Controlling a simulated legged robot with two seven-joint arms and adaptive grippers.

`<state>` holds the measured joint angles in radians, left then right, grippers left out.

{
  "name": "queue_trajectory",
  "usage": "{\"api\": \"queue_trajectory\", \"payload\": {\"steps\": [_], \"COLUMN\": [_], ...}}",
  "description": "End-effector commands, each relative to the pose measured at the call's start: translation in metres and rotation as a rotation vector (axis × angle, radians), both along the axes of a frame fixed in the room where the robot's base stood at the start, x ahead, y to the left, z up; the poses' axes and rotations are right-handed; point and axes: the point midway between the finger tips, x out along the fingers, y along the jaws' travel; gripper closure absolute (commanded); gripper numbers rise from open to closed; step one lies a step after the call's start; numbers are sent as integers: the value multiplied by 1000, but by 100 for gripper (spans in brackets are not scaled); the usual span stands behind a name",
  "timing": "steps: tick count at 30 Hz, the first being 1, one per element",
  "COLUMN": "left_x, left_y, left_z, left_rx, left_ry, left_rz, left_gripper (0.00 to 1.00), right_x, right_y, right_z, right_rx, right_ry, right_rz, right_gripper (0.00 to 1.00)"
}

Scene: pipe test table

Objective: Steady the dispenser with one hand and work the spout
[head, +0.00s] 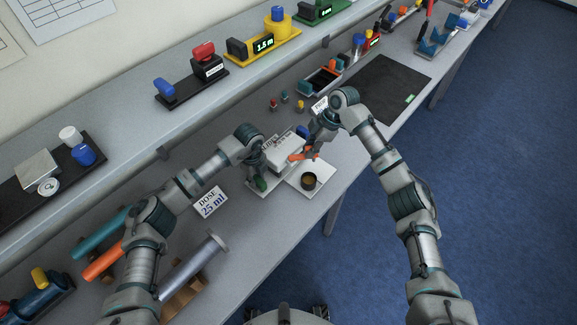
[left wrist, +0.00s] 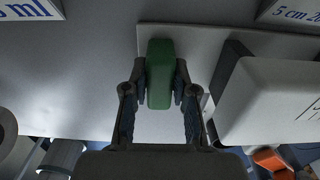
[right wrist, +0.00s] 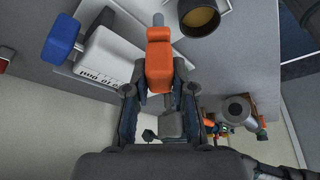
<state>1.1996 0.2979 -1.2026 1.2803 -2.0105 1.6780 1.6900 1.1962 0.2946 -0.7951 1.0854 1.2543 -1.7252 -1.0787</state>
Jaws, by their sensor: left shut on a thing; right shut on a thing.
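The dispenser (head: 285,150) is a white block with dark lettering on a pale base plate, in the middle of the head view. My left gripper (left wrist: 160,90) is shut on its upright green handle (left wrist: 160,70), one finger on each side. My right gripper (right wrist: 160,80) is shut on the orange spout lever (right wrist: 159,58). A blue knob (right wrist: 62,38) sticks out of the block's other end in the right wrist view. A dark cup (head: 309,181) with brown contents stands on the plate near the lever; it shows in the right wrist view (right wrist: 199,16). The spout outlet is not clear.
A card (head: 211,202) reading "DOSE 25 ml" lies left of the dispenser. Coloured tubes (head: 103,232) lie on the bench at the lower left. Small coloured pegs (head: 285,97) and a dark mat (head: 380,88) are beyond the dispenser. The bench's front edge is close to the cup.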

Motion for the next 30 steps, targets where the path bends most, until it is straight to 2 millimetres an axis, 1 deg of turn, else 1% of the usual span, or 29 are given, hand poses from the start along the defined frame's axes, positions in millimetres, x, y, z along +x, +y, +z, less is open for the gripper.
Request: {"api": "queue_trajectory", "payload": {"steps": [2,11,18,21,29,30], "left_x": [0,-1,0,0,-1,-1], "left_y": [0,0,0,0,0,0], "left_z": [0,0,0,0,0,0], "left_rx": [0,0,0,0,0,0], "left_ry": [0,0,0,0,1,1], "left_rz": [-2,-1,-2,-2,-2,-2], "left_gripper": [100,100,100,100,100,100], "right_x": [2,3,16,19,19,19], "right_y": [-1,0,4,5,4,4], "right_z": [-1,-1,0,-1,-1,-1], "right_rx": [-2,-2,-1,-2,-2,-2], "right_ry": [1,0,2,2,0,0], "right_rz": [26,46,255,307,329,329], "right_gripper": [100,100,100,100,100,73]}}
